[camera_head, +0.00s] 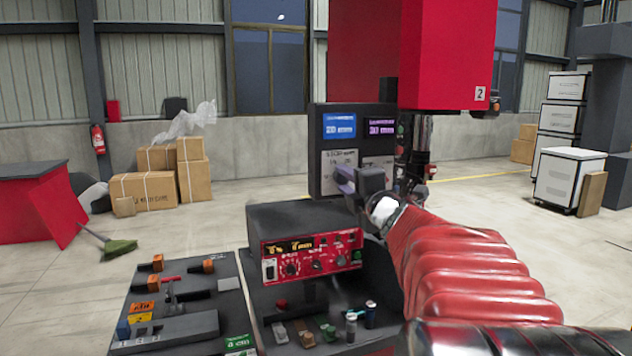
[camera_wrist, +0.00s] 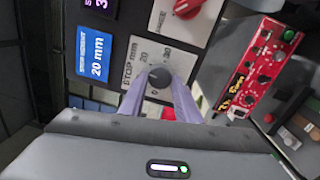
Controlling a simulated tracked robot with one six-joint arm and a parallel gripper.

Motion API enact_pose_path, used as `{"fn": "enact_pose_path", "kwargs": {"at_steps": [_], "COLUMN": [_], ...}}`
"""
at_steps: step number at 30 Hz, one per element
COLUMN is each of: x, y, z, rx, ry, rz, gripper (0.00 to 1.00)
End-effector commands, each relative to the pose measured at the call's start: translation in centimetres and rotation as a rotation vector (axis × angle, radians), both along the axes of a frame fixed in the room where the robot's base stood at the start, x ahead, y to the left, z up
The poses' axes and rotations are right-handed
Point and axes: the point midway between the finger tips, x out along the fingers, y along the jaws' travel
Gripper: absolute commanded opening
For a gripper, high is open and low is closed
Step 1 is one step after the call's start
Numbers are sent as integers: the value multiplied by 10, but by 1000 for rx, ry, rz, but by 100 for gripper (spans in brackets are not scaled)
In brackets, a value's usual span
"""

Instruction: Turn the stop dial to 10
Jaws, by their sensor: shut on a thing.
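The stop dial (camera_wrist: 159,77) is a round dark knob on a pale plate (camera_wrist: 150,50) marked "STOP mm", with 20 and 30 readable beside it. A blue screen (camera_wrist: 92,56) near it reads 20 mm; it also shows on the dark panel in the head view (camera_head: 339,126). My gripper (camera_wrist: 160,88) is shut on the dial, with one pale purple finger on each side of it. In the head view my gripper (camera_head: 350,182) is at the panel's lower part and hides the dial. The dial's pointer cannot be made out.
A second plate with a red knob (camera_wrist: 187,8) sits beside the dial plate. A red control box (camera_head: 310,256) stands below the panel, near my arm. A dark tray (camera_head: 225,268) with tools and small parts is at lower left. A red machine column (camera_head: 450,50) hangs above right.

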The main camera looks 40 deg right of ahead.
Motion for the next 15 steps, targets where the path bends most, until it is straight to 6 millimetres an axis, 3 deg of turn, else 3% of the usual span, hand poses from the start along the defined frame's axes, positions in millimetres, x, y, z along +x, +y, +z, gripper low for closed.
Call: {"fn": "enact_pose_path", "kwargs": {"at_steps": [15], "x": [1], "y": [0], "z": [-7], "rx": [-441], "ry": [137], "rz": [6], "gripper": [7]}}
